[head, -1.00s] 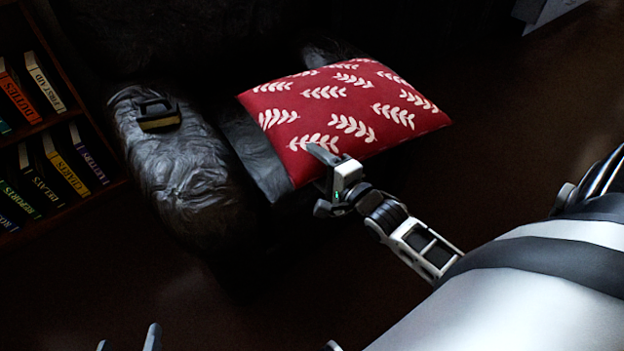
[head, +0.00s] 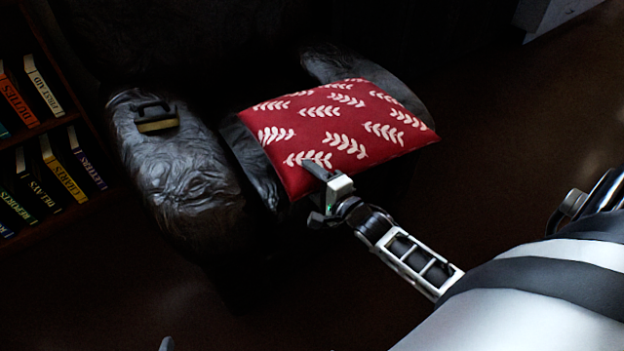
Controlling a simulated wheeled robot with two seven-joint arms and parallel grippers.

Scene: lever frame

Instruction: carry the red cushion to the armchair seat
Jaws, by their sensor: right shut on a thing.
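The red cushion (head: 345,125) with white leaf sprigs shows in the middle of the head view, over the seat of the dark armchair (head: 175,165). My right gripper (head: 322,184) is shut on the cushion's near edge, close to its near left corner. The cushion covers most of the seat and part of the right armrest; whether it touches the seat I cannot tell. A strip of the seat (head: 252,160) shows left of the cushion. Of my left gripper only a fingertip (head: 166,344) shows at the bottom edge, so its opening is hidden.
A small dark object with a yellowish side (head: 156,118) lies on the left armrest. A bookshelf (head: 60,120) with several books stands at the left edge. The dark floor (head: 510,130) is clear to the right. A grey block (head: 545,15) stands at the top right.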

